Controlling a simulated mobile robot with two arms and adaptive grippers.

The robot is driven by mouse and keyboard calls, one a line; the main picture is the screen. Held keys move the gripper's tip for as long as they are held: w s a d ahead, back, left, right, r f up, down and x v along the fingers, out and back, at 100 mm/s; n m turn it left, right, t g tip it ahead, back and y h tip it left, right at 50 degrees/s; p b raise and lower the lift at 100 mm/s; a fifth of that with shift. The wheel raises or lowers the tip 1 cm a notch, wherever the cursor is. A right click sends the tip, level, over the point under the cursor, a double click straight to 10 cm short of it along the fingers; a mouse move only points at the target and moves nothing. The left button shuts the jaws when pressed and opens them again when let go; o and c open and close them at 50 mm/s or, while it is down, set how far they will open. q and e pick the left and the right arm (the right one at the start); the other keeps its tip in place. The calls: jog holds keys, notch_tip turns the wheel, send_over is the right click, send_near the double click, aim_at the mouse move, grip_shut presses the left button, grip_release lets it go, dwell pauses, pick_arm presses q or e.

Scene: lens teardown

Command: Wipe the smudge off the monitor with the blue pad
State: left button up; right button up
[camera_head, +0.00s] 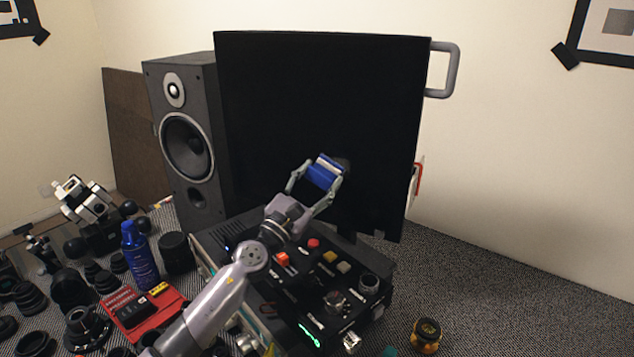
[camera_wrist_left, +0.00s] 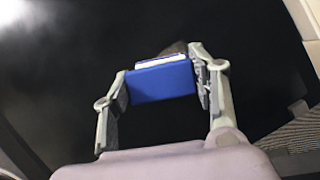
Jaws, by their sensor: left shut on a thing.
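The monitor (camera_head: 300,100) is a large black screen standing upright at the centre of the head view, with a grey handle on its right edge. My left gripper (camera_head: 325,178) is shut on the blue pad (camera_head: 319,176), in front of the lower right part of the screen. In the left wrist view the blue pad (camera_wrist_left: 162,83) sits between both fingers, its white edge toward the screen. A faint grey smudge (camera_head: 344,163) shows just beyond the pad, partly hidden by it. I cannot tell whether the pad touches the screen. My right gripper is not in view.
A black box with knobs and buttons (camera_head: 345,268) lies below the monitor, under my left arm. A speaker (camera_head: 182,140) stands at left. A blue spray can (camera_head: 139,256), a red case (camera_head: 150,310) and several lens parts crowd the left. A small yellow-and-black jar (camera_head: 426,336) stands front right.

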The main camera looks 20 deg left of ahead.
pick_arm(q)
jog(key=shift+w, duration=0.4)
jog(key=shift+d, duration=0.1)
jog(key=shift+s+d+r+p, duration=0.15)
jog(key=shift+d+p, duration=0.25)
jog(key=shift+d, duration=0.45)
jog(key=shift+s+d+p, duration=0.15)
jog(key=shift+d+p, duration=0.15)
jog(key=shift+d, duration=0.8)
jog(key=shift+a, duration=0.1)
jog(key=shift+w+a+b, duration=0.2)
jog(key=shift+a+b, duration=0.55)
jog(key=shift+a, duration=0.45)
jog(key=shift+w+a+b, duration=0.15)
jog(key=shift+a+b, duration=0.15)
jog(key=shift+a, duration=0.5)
